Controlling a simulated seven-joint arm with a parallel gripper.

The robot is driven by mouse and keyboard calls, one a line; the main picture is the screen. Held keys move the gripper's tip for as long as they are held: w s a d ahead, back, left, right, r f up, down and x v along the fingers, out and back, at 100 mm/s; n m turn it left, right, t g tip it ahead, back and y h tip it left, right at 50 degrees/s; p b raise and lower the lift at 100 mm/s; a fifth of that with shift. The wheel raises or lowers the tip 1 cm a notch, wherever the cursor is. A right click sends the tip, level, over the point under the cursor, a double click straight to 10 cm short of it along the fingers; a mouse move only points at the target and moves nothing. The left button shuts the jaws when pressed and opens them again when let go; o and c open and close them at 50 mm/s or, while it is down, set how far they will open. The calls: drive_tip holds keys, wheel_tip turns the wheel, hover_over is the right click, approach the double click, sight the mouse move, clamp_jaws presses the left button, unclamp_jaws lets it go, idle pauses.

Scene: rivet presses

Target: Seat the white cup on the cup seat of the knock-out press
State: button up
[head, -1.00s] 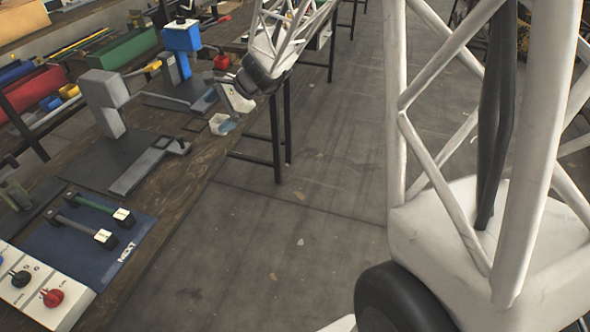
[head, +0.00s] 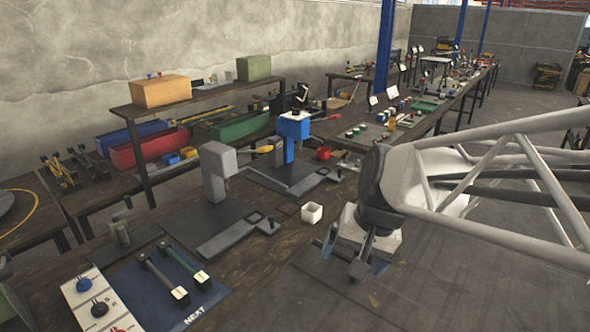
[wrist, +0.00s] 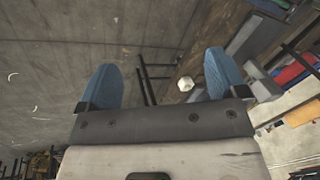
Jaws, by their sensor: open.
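The white cup (head: 312,212) stands upright on the wooden bench near its front edge. My gripper (head: 352,258) is open and empty, to the right of the cup and beyond the bench edge. In the wrist view the cup (wrist: 186,84) lies between the blue fingertips in the picture, but well beyond them; the gripper (wrist: 162,78) touches nothing there. A grey press (head: 215,165) stands left of the cup and a blue press (head: 293,138) stands behind it. I cannot tell which is the knock-out press, and its cup seat is not clear.
A blue mat (head: 160,288) with two handled tools lies at the front left, beside a white control panel (head: 88,300). The grey press's low bar (head: 232,238) reaches toward the cup. Open floor (head: 450,290) lies to the right.

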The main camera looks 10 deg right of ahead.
drive_tip(key=s+d+n+h, duration=0.2)
drive_tip(key=s+d+n, duration=0.1)
drive_tip(key=s, duration=0.5)
drive_tip(key=shift+s+r+t+h, duration=0.15)
drive_tip(key=shift+t+h, duration=0.25)
drive_tip(key=shift+o, duration=0.4)
idle(0.9)
drive_tip(key=w+d+f+n+t, duration=0.1)
drive_tip(key=w+d+f+t, duration=0.15)
drive_tip(key=w, duration=1.05)
drive_tip(key=w+d+f+n+t, duration=0.1)
drive_tip(key=w+d+t, duration=0.15)
drive_tip(key=w, duration=1.15)
drive_tip(key=w+d+f+n+t, duration=0.2)
drive_tip(key=w+t, duration=0.2)
drive_tip(key=w, duration=0.9)
drive_tip(key=w+f+n+t+y, duration=0.25)
drive_tip(key=w+f+y, duration=0.25)
drive_tip(key=w+f, duration=0.6)
drive_tip(key=w+f+n+g+y, duration=0.1)
drive_tip(key=w+f+n+y, duration=0.2)
drive_tip(key=f+y, duration=0.5)
drive_tip(key=shift+a+f, duration=0.45)
drive_tip(key=shift+f, duration=1.55)
